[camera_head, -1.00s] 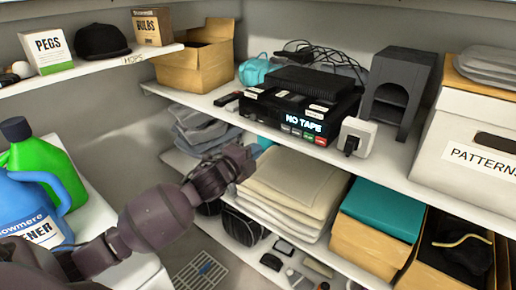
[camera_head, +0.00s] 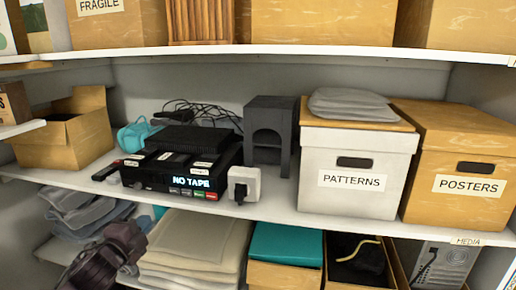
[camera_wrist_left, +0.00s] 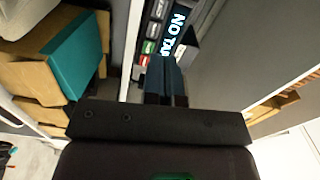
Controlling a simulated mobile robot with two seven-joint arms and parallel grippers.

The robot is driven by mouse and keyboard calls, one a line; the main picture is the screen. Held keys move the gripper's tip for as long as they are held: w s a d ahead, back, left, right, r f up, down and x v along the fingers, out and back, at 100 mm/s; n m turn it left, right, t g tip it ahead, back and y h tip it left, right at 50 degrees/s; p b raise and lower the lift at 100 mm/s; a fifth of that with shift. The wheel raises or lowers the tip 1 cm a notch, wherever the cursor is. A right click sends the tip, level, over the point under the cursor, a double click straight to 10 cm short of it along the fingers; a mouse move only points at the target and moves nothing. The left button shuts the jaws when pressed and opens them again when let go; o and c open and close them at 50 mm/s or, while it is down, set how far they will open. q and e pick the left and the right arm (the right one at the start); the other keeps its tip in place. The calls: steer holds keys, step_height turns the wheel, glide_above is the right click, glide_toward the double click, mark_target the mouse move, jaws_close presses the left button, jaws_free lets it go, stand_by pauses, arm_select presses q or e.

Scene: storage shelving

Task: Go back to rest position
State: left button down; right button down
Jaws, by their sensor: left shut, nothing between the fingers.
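My left arm comes in at the bottom left of the head view, in front of the lower shelf. My left gripper (camera_head: 145,223) points up and away, near the folded grey cloths and the cream folded stack. In the left wrist view my left gripper's fingers (camera_wrist_left: 166,78) are together with nothing between them. Beyond them the black video player (camera_wrist_left: 160,30) with its "NO TAPE" display shows sideways. My right gripper is in neither view.
The video player (camera_head: 185,165) stands on the middle shelf (camera_head: 270,208) beside a white plug adapter (camera_head: 243,185). Boxes marked patterns (camera_head: 355,165) and posters (camera_head: 460,165) stand at right.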

arm_select(q)
steer(key=s+d+f+n+g+y, duration=0.1)
steer(key=s+d+f+n+g, duration=0.1)
steer(key=s+f+n, duration=0.6)
steer(key=s+d+f+n+g+y, duration=0.1)
steer(key=s+f+n+g, duration=0.3)
steer(key=s+f+n, duration=0.5)
steer(key=s+d+f, duration=0.1)
steer(key=s+f, duration=0.8)
steer(key=s, duration=0.1)
steer(key=shift+d+f+y, duration=0.35)
steer(key=shift+y, duration=0.05)
